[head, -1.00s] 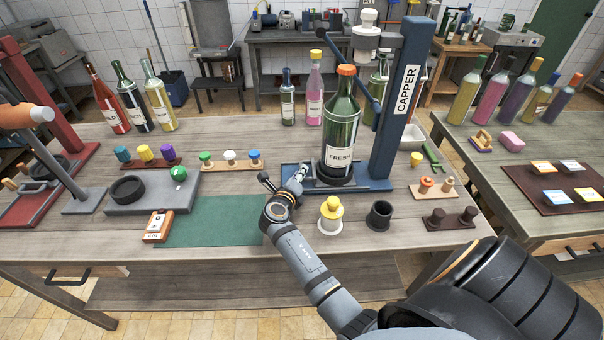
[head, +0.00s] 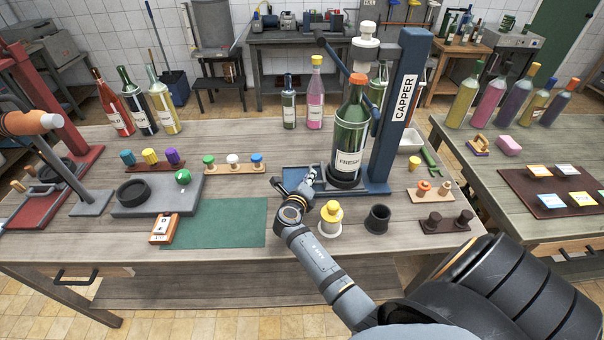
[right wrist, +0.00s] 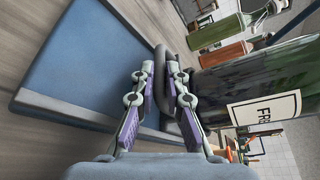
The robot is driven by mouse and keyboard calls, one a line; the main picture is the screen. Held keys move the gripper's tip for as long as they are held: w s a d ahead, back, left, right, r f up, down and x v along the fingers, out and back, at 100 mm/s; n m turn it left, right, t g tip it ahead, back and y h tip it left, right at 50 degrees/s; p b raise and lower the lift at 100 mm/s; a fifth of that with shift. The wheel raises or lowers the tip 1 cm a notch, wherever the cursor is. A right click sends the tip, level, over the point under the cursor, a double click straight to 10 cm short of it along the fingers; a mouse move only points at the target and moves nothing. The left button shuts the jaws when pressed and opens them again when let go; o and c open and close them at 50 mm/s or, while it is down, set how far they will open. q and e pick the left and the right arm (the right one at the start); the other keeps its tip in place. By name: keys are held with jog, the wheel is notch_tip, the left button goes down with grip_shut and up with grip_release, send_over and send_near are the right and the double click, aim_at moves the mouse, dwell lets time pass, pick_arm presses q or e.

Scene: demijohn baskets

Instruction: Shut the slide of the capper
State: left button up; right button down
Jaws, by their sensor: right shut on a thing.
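The blue capper (head: 403,98) stands at the back right of the table, with a labelled post and a flat base. A green bottle (head: 351,130) with an orange top and a FRESH label stands upright on its slide, beside the post. The white capping head (head: 365,45) is above the bottle top. My right gripper (head: 309,180) is low at the left of the bottle, shut on the slide's dark handle (right wrist: 162,65); the fingers hide part of it. In the right wrist view bare blue base (right wrist: 85,60) shows left of the handle. My left gripper is out of view.
A yellow stopper (head: 331,213) on a white cup and a dark cup (head: 377,219) stand in front of the capper, close to my right arm. A green mat (head: 225,222) lies to the left.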

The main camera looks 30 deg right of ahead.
jog(key=shift+s+d, duration=0.1)
jog(key=shift+d, duration=0.05)
jog(key=c, duration=1.7)
grip_release()
jog(key=shift+o, duration=0.2)
jog(key=shift+f, duration=0.1)
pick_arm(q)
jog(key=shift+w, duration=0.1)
pick_arm(e)
jog(key=v, duration=0.7)
jog(key=shift+a, duration=0.3)
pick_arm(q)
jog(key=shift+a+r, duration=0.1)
